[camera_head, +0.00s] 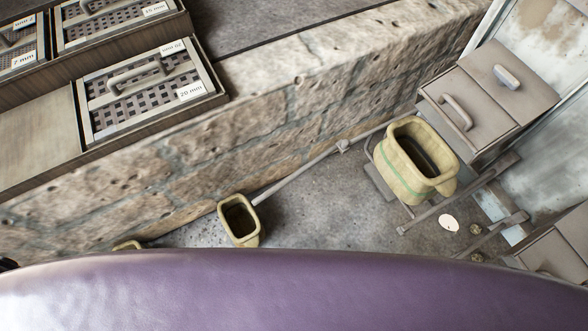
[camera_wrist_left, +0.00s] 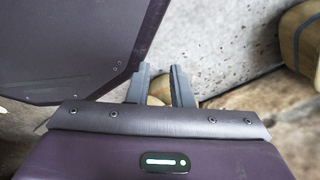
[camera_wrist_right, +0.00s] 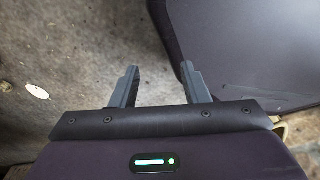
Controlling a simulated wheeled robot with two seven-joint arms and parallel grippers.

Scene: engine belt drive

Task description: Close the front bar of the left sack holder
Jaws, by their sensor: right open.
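In the head view a larger yellowish sack (camera_head: 398,174) with a green stripe hangs open within a grey metal frame. A long grey bar (camera_head: 455,198) runs slantwise along its front right side, standing out from the sack. A smaller open yellowish sack (camera_head: 248,240) stands to the left at the wall's foot. I cannot tell for sure which holder is the left one. My left gripper (camera_wrist_left: 160,75) has its fingers a little apart with nothing between them. My right gripper (camera_wrist_right: 158,80) is open and empty over the bare floor. Neither gripper shows in the head view.
A thin grey rail (camera_head: 310,165) runs along the stone wall (camera_head: 290,100) between the sacks. A grey box with handles (camera_head: 490,95) stands behind the larger sack. Sieve trays (camera_head: 145,90) sit on the upper left ledge. A white disc (camera_head: 449,223) lies on the floor.

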